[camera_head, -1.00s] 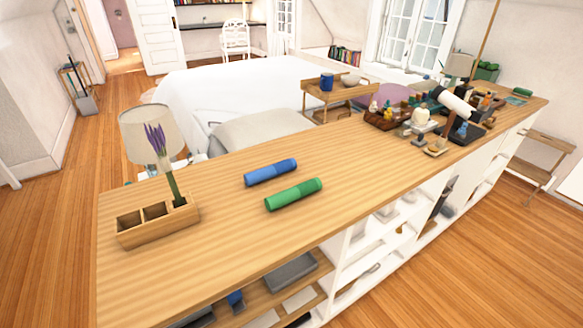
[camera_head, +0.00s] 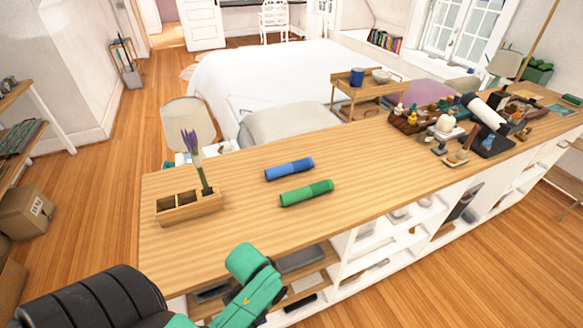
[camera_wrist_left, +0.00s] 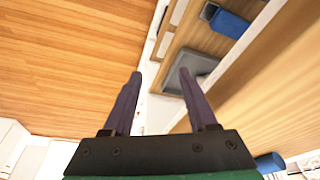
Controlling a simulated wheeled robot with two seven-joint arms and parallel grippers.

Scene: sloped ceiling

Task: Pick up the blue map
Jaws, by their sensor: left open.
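The blue map (camera_head: 289,169) is a rolled cylinder lying on the long wooden countertop (camera_head: 235,235) in the head view. A similar green roll (camera_head: 306,193) lies just in front of it, close and nearly parallel. My left arm, green and black, comes in at the lower left of the head view, in front of the counter; its fingers do not show clearly there. In the left wrist view my left gripper (camera_wrist_left: 160,77) is open and empty, its two dark fingers apart over the shelf front. A blue object (camera_wrist_left: 270,162) shows at lower right there; I cannot tell what it is. My right gripper is not in view.
A wooden planter box (camera_head: 189,208) with a purple flower stands at the counter's left end. Figurines and a dark tray crowd its right part. Open shelves (camera_head: 375,240) lie under the counter. The countertop around the rolls is clear.

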